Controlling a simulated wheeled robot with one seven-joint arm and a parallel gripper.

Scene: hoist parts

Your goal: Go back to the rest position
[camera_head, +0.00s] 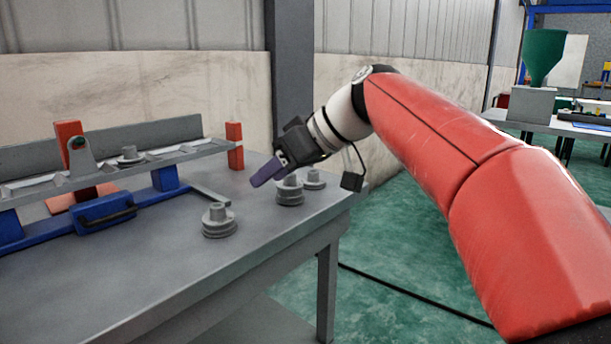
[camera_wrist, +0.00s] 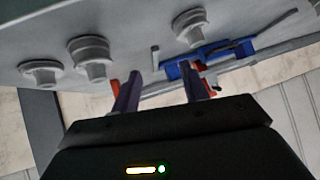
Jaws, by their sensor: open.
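My gripper (camera_head: 266,173) is at the end of my red arm, above the right part of the grey table (camera_head: 150,275). In the wrist view its two purple fingers (camera_wrist: 162,88) stand apart with nothing between them. In the head view the fingertips are just left of and above a grey stepped part (camera_head: 290,192); whether they touch it cannot be told. A second grey part (camera_head: 314,180) stands to its right. A third grey part (camera_head: 219,222) stands nearer the front edge. The wrist view also shows these three parts, one of them at the top (camera_wrist: 190,27).
A grey rail fixture (camera_head: 180,153) with blue supports and red blocks fills the left of the table. A small grey part (camera_head: 129,155) sits on it. A red post (camera_head: 235,146) stands at its right end. A green funnel (camera_head: 543,55) stands at the back right. The green floor right of the table is open.

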